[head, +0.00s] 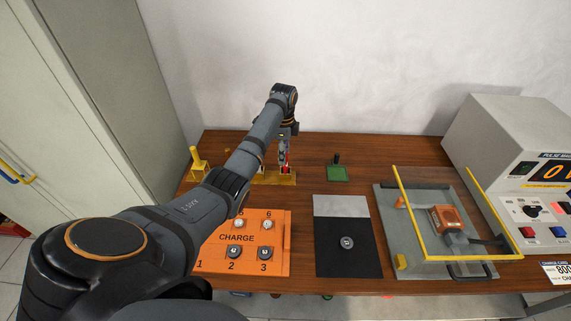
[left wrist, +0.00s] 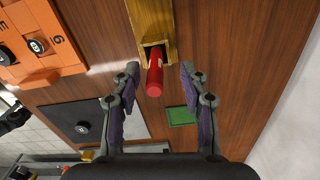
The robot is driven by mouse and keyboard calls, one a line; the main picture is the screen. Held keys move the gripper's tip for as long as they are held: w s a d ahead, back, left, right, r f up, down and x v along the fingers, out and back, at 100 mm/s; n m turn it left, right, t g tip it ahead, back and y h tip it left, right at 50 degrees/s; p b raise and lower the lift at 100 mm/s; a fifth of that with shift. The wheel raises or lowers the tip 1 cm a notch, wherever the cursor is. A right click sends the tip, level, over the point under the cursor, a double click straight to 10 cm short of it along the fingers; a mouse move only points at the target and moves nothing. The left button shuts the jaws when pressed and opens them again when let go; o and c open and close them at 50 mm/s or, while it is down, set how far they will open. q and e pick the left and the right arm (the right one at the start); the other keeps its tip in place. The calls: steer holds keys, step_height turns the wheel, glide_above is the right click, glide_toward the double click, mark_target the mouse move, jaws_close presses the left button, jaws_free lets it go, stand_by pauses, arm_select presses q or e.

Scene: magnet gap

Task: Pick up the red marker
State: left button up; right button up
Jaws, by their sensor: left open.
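The red marker (left wrist: 155,75) stands in a socket at the end of a yellow wooden holder (left wrist: 152,22) in the left wrist view. In the head view the holder (head: 272,179) lies at the back of the table, and the marker (head: 285,170) shows as a small red patch below my gripper. My left gripper (left wrist: 158,82) is open, with one finger on each side of the marker and visible gaps between. In the head view my left gripper (head: 285,155) hangs above the holder's right end. My right gripper is in neither view.
An orange CHARGE board (head: 280,240) with several knobs lies in front of the holder. A black and grey mat (head: 345,260) holds a small round piece. A green block (head: 338,173) stands behind it. A yellow-framed device (head: 380,225) and a white console (head: 490,135) are on the right.

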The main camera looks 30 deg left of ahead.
mark_target(286, 172)
arm_select(q)
steer(key=f, duration=0.2)
steer(key=d+f+p, duration=0.1)
steer(key=f, duration=0.1)
steer(key=shift+s+f, duration=0.15)
steer(key=shift+s, duration=0.05)
steer(key=shift+f, duration=0.4)
jaws_close()
